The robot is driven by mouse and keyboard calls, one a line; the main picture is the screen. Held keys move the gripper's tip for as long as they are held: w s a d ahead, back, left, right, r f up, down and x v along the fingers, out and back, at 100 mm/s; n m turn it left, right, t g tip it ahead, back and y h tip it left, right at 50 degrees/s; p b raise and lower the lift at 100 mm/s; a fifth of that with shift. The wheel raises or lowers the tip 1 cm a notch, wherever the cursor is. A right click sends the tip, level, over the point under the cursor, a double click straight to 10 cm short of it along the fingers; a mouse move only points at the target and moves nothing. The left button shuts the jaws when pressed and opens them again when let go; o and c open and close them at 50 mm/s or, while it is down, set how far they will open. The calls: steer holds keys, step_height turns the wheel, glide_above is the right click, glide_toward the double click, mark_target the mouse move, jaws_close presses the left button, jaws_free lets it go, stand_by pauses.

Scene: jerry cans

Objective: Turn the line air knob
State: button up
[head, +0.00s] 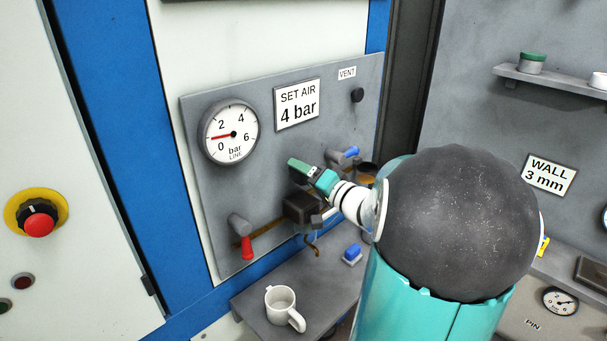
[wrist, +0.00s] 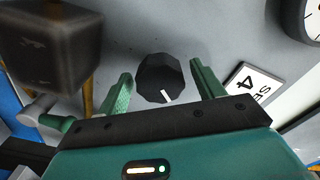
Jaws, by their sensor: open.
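The line air knob (wrist: 160,78) is black and faceted, with a white mark on its face pointing toward the lower right in the wrist view. My gripper (wrist: 163,88) is open, with one green finger on each side of the knob and visible gaps to both. I cannot tell how deep the fingers reach along it. In the head view my gripper (head: 304,170) is at the grey panel, below the "SET AIR 4 bar" sign (head: 298,105), and the knob is hidden there. The line gauge (head: 231,134) has its red needle between 0 and 2.
A dark block (wrist: 52,45) is close to my gripper in the wrist view. A red lever (head: 247,247) and a blue-handled valve (head: 346,155) are on the panel. A black knob (head: 357,95) sits under the VENT label. A white mug (head: 281,304) stands on the shelf below.

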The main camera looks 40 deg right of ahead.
steer(key=shift+w, duration=0.35)
steer(key=c, duration=1)
